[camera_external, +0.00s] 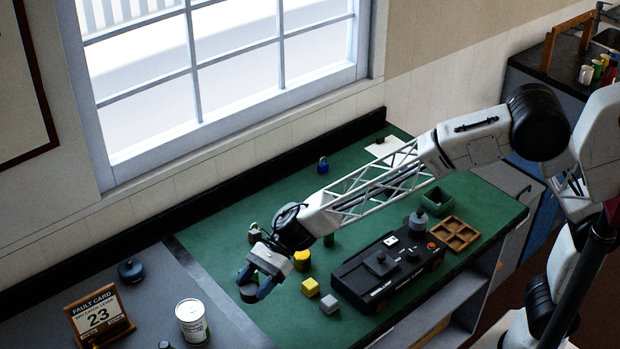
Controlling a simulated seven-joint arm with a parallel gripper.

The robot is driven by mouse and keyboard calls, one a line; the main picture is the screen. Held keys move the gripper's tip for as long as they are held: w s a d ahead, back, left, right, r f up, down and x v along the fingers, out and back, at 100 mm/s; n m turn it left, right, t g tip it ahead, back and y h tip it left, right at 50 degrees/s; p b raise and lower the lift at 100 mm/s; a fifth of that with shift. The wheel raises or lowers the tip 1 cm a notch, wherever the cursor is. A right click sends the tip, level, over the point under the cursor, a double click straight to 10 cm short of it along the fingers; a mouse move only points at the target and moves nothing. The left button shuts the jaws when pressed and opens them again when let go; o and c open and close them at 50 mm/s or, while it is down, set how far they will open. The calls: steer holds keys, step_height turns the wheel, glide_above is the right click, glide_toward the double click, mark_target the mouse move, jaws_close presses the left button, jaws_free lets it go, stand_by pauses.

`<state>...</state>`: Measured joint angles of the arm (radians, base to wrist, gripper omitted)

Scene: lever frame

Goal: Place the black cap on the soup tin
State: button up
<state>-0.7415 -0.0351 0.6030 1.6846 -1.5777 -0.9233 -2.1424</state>
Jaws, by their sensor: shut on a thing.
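The soup tin (193,322) is a pale, upright can on the grey counter at the lower left. My gripper (256,289) is low over the left part of the green mat, to the right of the tin and a little higher in the picture. It is shut on a small dark piece (249,293) that looks like the black cap. The fingers hide much of this piece, and I cannot tell its full shape. The gripper and its piece are apart from the tin.
A dark knobbed object (132,271) and a fault card stand (99,315) are left of the tin. Yellow (310,287) and grey (329,304) blocks lie right of my gripper, before a black control box (387,268). A wooden tray (454,235) is farther right.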

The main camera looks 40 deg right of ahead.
steer(key=shift+s+a, duration=0.15)
stand_by(0.3)
glide_above(193, 307)
steer(key=shift+s+d+f, duration=0.25)
steer(key=shift+d+f, duration=0.1)
steer(key=shift+f, duration=0.35)
stand_by(0.5)
steer(key=shift+w+a+f, duration=0.1)
steer(key=shift+w+a, duration=0.1)
steer(key=shift+a, duration=0.05)
steer(key=shift+w+a+f, duration=0.1)
steer(key=shift+f, duration=1.6)
steer(key=shift+f, duration=0.15)
steer(key=o, duration=0.9)
